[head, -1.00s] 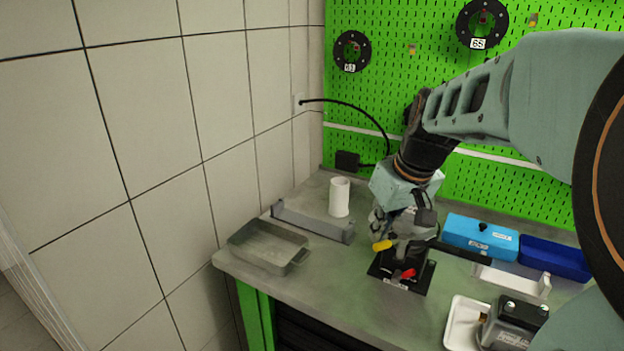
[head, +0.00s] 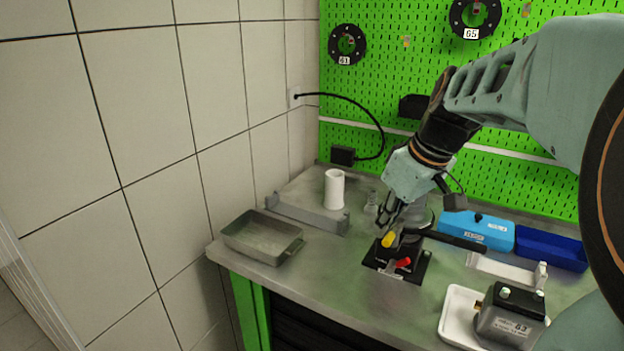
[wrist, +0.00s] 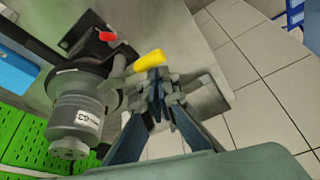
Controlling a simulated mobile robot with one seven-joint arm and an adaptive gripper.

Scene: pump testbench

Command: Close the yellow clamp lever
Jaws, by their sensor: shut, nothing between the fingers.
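The yellow clamp lever (head: 388,240) sits on the black pump stand (head: 412,276), its handle jutting out at the left side of the pump, beside a red lever (head: 403,262). In the wrist view, the yellow handle (wrist: 138,62) sticks out from the grey pump (wrist: 75,115). My gripper (head: 386,224) is just behind and above the yellow handle. In the wrist view, its shut fingertips (wrist: 157,78) are right by the handle's end. I cannot tell whether they touch it. Nothing shows between the fingers.
A grey metal tray (head: 262,237) and a white cylinder (head: 334,189) stand to the left. A blue lidded box (head: 477,230) and an open dark blue bin (head: 550,249) lie right. A white tray (head: 459,315) with a dark boxy device (head: 510,315) is front right.

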